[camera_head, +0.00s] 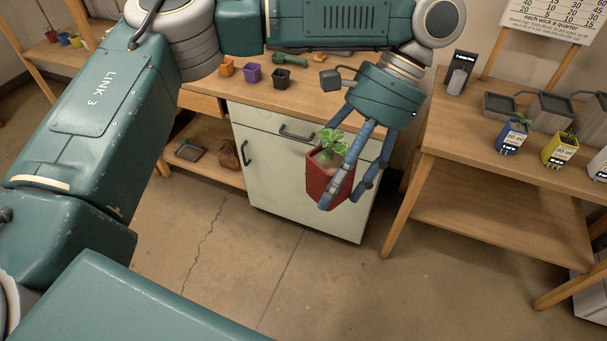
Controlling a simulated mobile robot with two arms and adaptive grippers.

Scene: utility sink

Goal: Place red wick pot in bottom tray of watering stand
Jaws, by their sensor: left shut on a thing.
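A red pot (322,176) with a green leafy plant (331,147) hangs in the air in front of the white cabinet. My left gripper (345,188) is shut on the red pot, with its blue fingers at the pot's right side. The pot is roughly upright and slightly tilted. A wooden stand (462,128) at the right carries grey trays (505,104) on its top, with a wide lower shelf (480,212) below. I cannot tell which part is the bottom tray. My right gripper is not in view.
A blue pot (511,137) and a yellow pot (558,150) stand on the right stand's top. The bench (300,95) behind holds small orange, purple and black pots. The white cabinet (270,160) stands below it. The concrete floor (300,280) in front is clear.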

